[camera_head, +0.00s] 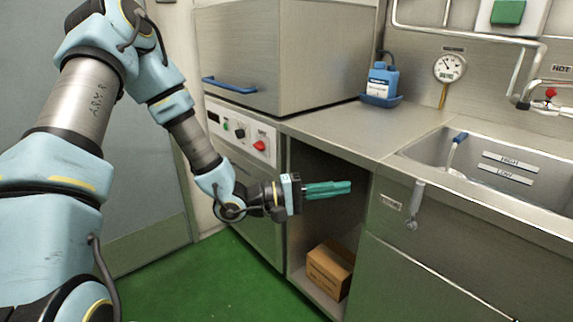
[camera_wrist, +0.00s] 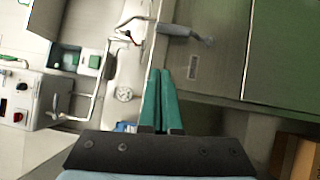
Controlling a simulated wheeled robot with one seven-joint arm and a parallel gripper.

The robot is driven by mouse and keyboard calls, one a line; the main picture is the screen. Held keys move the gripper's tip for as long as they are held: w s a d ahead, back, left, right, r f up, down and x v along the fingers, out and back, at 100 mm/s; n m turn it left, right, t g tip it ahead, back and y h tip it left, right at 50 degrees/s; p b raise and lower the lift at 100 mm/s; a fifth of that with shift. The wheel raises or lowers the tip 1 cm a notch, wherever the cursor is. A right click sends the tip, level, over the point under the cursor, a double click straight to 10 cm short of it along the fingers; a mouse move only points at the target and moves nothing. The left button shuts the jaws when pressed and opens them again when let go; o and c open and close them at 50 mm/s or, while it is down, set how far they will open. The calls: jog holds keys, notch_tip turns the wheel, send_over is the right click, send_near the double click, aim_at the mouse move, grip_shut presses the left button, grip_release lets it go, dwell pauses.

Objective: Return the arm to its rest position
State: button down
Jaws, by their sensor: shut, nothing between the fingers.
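My gripper (camera_head: 350,187) has green fingers that are shut with nothing between them. In the head view my arm reaches in from the left, bends down, and points the fingers to the right. They are in front of the open cabinet bay under the counter, above a cardboard box and apart from it. In the wrist view the shut fingers (camera_wrist: 160,75) show side by side, with the counter and cabinet fronts beyond, turned sideways.
The cardboard box (camera_head: 330,268) sits low in the open bay. A steel dishwasher-like unit (camera_head: 285,55), a blue bottle (camera_head: 382,80) and a sink (camera_head: 490,160) line the counter (camera_head: 350,130). A handle (camera_head: 415,205) juts out below the sink edge. Green floor (camera_head: 225,280) is clear.

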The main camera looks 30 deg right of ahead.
jog(key=w+a+f+t+y+p, duration=0.1)
jog(key=w+a+t+y, duration=0.15)
jog(key=w, duration=0.25)
jog(key=w+a+f+t+y+p, duration=0.1)
jog(key=w+a+f+t+y, duration=0.1)
jog(key=w+t, duration=0.25)
jog(key=w+a+t+y+p, duration=0.1)
jog(key=w+a+t+y, duration=0.15)
jog(key=w+a, duration=0.4)
jog(key=w+a+t+y+p, duration=0.1)
jog(key=w+a+y, duration=0.25)
jog(key=a, duration=0.55)
jog(key=s+a+r+y+p, duration=0.1)
jog(key=a+r+y, duration=0.35)
jog(key=a, duration=0.75)
jog(key=s+a+r+n+g+y+p, duration=0.1)
jog(key=s+a+r+g+y, duration=0.1)
jog(key=s+a+r, duration=0.3)
jog(key=s+a+g, duration=0.1)
jog(key=s+a, duration=0.3)
jog(key=s, duration=0.1)
jog(key=shift+a+n+p, duration=0.3)
jog(key=shift+a, duration=0.05)
jog(key=shift+w, duration=0.1)
